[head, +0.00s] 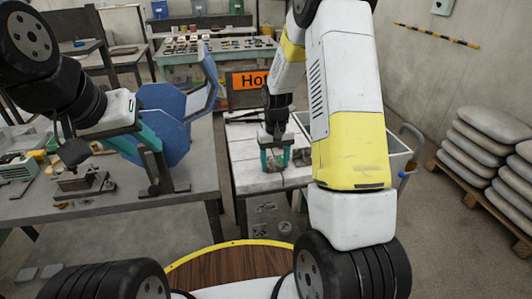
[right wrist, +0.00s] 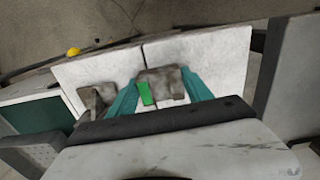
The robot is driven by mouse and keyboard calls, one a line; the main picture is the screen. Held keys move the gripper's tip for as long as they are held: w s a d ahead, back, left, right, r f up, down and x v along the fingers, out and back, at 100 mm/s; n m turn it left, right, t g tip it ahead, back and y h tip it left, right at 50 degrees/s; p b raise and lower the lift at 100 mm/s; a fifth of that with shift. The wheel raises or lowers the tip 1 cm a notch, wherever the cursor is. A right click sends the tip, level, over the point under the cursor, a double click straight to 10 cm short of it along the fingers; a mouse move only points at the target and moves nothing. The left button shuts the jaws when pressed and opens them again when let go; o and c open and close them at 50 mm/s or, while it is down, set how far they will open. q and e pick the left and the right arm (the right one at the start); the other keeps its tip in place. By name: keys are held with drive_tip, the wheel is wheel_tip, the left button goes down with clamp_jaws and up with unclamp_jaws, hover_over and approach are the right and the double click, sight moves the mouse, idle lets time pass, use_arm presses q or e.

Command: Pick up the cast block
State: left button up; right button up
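The cast block (right wrist: 171,82) is a rough grey-brown piece on the pale tiles in the right wrist view. A green patch (right wrist: 147,94) shows at its left side. My right gripper (right wrist: 160,76) is open, its teal fingers on either side of the block; contact cannot be told. In the head view my right gripper (head: 275,160) points down over the tiled table, with the block mostly hidden between its fingers. My left gripper (head: 140,155) is at the left workbench beside a blue angled plate (head: 168,120); whether it holds anything is unclear.
A second brownish piece (right wrist: 92,97) lies left of the block in the right wrist view. An orange "Hot" sign (head: 250,80) stands behind the tiled table (head: 247,178). Stacked grey sacks (head: 490,150) are at the right. A small metal device (head: 80,178) sits on the left workbench (head: 195,185).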

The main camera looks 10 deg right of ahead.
drive_tip(key=c, duration=1.1)
drive_tip(key=shift+r, duration=0.2)
